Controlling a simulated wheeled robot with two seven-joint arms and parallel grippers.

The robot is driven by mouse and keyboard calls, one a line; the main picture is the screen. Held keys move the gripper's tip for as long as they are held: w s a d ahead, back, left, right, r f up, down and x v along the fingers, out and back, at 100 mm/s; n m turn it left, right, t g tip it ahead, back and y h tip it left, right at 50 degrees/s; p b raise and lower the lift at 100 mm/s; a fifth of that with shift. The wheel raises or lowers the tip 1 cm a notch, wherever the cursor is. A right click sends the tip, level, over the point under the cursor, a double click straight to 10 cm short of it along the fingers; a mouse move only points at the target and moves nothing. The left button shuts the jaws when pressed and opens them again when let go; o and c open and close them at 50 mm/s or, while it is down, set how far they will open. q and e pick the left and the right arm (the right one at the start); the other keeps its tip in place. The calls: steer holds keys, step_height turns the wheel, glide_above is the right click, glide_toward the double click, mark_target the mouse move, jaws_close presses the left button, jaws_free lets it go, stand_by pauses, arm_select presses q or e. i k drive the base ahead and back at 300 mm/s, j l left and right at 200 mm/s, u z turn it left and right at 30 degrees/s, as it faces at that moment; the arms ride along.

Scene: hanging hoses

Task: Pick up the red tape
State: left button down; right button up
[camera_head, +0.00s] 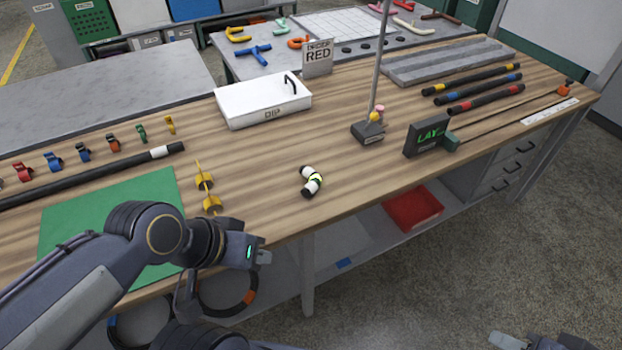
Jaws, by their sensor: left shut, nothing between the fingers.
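A small red piece (22,172), which looks like the red tape, stands at the far left of the wooden bench in a row of similar coloured pieces. An orange-red piece (113,142) stands further along that row. My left gripper (264,257) is shut and empty, just off the bench's front edge and well to the right of the red piece. My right gripper (508,341) shows only partly at the bottom right edge, over the floor. Its fingers are too cut off to judge.
A long black hose (100,176) lies in front of the row, with a green mat (110,215) nearer me. Yellow brackets (206,182), a short black-and-white hose piece (311,181), a white box (262,100) and a stand with a pole (367,131) occupy the bench.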

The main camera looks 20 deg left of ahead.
mark_target(22, 172)
steer(key=u, duration=2.6)
steer(key=i+j+u, duration=0.1)
steer(key=i+j, duration=0.2)
steer(key=j, duration=0.15)
